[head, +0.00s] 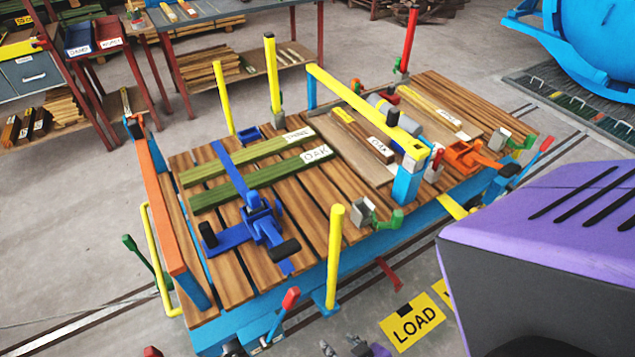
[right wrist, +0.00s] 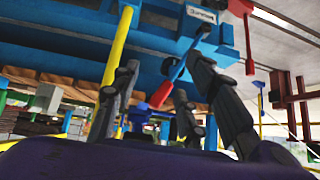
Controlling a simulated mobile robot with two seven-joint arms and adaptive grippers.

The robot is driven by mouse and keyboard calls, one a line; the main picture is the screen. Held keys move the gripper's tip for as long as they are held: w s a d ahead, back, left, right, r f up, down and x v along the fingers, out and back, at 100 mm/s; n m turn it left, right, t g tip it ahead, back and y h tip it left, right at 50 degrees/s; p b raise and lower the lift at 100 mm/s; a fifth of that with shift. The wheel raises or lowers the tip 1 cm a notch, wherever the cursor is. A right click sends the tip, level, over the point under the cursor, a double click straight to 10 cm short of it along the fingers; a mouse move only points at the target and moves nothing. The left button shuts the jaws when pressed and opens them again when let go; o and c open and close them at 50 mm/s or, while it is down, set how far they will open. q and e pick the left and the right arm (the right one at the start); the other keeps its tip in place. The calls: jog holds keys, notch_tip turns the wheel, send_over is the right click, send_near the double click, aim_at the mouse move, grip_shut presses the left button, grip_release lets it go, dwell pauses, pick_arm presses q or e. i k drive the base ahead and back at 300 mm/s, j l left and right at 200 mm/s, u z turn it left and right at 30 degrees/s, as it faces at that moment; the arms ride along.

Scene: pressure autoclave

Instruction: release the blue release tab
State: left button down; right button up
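The blue clamp (head: 258,222) lies across two green boards labelled PINE and OAK on the wooden deck. It has a long blue bar and black end pieces. Which small part of it is the release tab I cannot tell. My right gripper (right wrist: 163,66) is open below the deck, its dark fingers apart with nothing held. A blue lever with a red end (right wrist: 160,94) shows between the fingers; contact is not visible. In the head view only parts of a gripper (head: 344,348) show at the bottom edge. My left gripper is not identifiable in view.
Yellow posts (head: 335,255) stand around the cart, and a red-tipped lever (head: 290,298) sits at its front edge. An orange clamp (head: 468,155) lies at the right. An orange bar (head: 163,210) borders the left end.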

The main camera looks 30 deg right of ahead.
aim_at(278, 205)
jog(key=z, duration=0.75)
jog(key=i+l+u, duration=0.1)
jog(key=l+u, duration=0.7)
jog(key=l, duration=0.2)
jog(key=l+u, duration=0.4)
jog(key=k+l, duration=0.05)
jog(key=l, duration=0.05)
